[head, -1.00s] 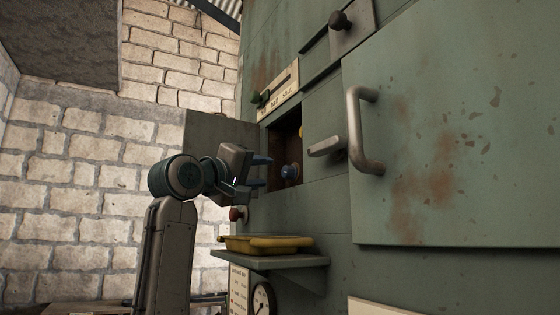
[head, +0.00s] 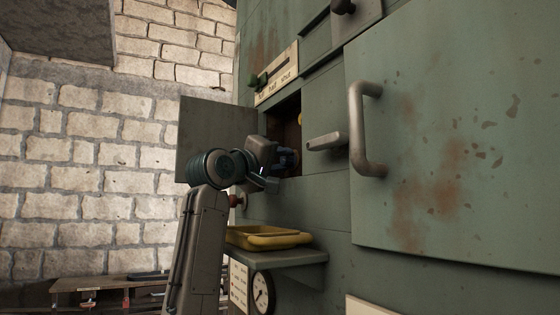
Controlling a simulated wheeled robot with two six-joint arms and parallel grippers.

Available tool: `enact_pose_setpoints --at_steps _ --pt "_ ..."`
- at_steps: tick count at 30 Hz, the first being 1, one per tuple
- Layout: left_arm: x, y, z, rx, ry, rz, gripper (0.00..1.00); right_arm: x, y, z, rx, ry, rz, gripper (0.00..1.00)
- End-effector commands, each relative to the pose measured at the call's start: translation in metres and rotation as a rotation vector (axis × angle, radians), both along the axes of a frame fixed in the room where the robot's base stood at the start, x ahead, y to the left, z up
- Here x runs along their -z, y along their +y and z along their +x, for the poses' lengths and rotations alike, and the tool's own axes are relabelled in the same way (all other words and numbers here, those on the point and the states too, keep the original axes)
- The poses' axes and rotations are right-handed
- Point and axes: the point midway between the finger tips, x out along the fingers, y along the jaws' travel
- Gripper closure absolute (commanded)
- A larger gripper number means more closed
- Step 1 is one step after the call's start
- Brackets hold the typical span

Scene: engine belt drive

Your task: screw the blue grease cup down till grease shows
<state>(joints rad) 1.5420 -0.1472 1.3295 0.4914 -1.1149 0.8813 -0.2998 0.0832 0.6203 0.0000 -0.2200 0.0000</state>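The recess (head: 287,124) in the green machine panel stands open, its hinged door (head: 205,138) swung out to the left. My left gripper (head: 287,161) is at the mouth of the recess, its fingers pointing in. The blue grease cup is largely hidden behind the fingers. I cannot tell whether the fingers touch it or have closed on it. No grease can be made out. A small part of a yellow cup (head: 300,118) shows higher in the recess. My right gripper is out of view.
A yellow tray (head: 262,238) sits on a shelf (head: 290,257) below the recess, with a gauge (head: 262,292) beneath. A lever handle (head: 326,141) and a large door handle (head: 366,130) stick out on the right. A red knob (head: 235,201) is below the recess.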

Motion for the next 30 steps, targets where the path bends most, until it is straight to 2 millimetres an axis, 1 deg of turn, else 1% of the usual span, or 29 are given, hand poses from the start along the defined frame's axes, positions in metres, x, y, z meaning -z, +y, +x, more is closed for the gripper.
enact_pose_setpoints --at_steps 6,11,21,30 --pt "0.002 0.000 0.001 0.000 -0.008 0.008 0.95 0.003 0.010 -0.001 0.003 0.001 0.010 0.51" --pt "0.004 0.000 0.001 0.000 -0.050 0.037 0.95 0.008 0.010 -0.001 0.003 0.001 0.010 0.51" --pt "0.006 0.001 0.002 0.000 -0.244 0.166 0.95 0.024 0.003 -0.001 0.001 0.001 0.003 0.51" --pt "0.006 0.002 0.004 0.001 -0.411 0.279 0.95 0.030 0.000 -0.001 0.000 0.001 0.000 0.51"
